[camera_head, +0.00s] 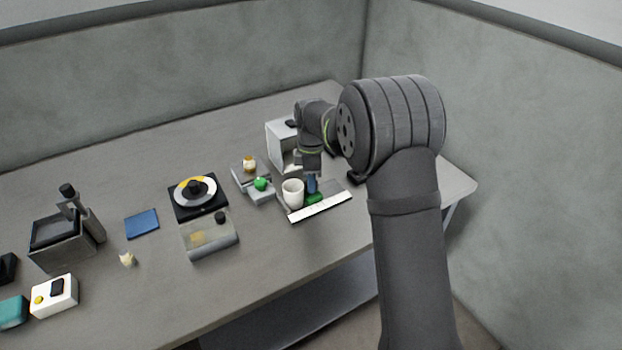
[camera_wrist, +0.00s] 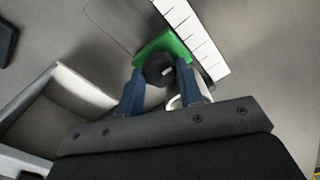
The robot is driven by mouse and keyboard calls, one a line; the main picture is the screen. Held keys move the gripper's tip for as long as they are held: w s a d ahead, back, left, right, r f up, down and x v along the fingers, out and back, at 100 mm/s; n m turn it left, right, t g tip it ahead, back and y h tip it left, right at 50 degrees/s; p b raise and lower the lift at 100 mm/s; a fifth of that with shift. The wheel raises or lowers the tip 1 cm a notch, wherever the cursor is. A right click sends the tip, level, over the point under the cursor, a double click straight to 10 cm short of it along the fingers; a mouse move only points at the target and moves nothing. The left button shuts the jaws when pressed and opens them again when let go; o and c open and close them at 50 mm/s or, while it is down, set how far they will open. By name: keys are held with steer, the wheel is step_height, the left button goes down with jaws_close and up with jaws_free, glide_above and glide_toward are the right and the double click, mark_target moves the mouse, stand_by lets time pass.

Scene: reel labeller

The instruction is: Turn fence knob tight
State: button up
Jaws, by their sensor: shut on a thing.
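The green fence (camera_wrist: 172,43) lies against the white marked strip (camera_wrist: 197,38) in the wrist view, and a bit of the fence (camera_head: 315,198) shows in the head view. The dark faceted fence knob (camera_wrist: 158,69) stands on the fence. My gripper (camera_wrist: 160,80) points down with its two blue fingers on either side of the knob and is shut on it. In the head view my gripper (camera_head: 312,184) is low over the strip (camera_head: 320,206), and the knob is hidden there.
A white cup (camera_head: 292,193) stands close to the left of my gripper. A white open box (camera_head: 283,145) is behind it. A green ball-topped block (camera_head: 261,184) and a reel device (camera_head: 197,190) are further left. The table's front right is clear.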

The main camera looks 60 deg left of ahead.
steer(key=o, duration=1)
steer(key=shift+c, duration=0.2)
step_height(320, 180, up, 17)
steer(key=shift+r, duration=0.2)
steer(key=shift+f, duration=0.1)
step_height(320, 180, down, 17)
steer(key=shift+f, duration=0.15)
stand_by(0.6)
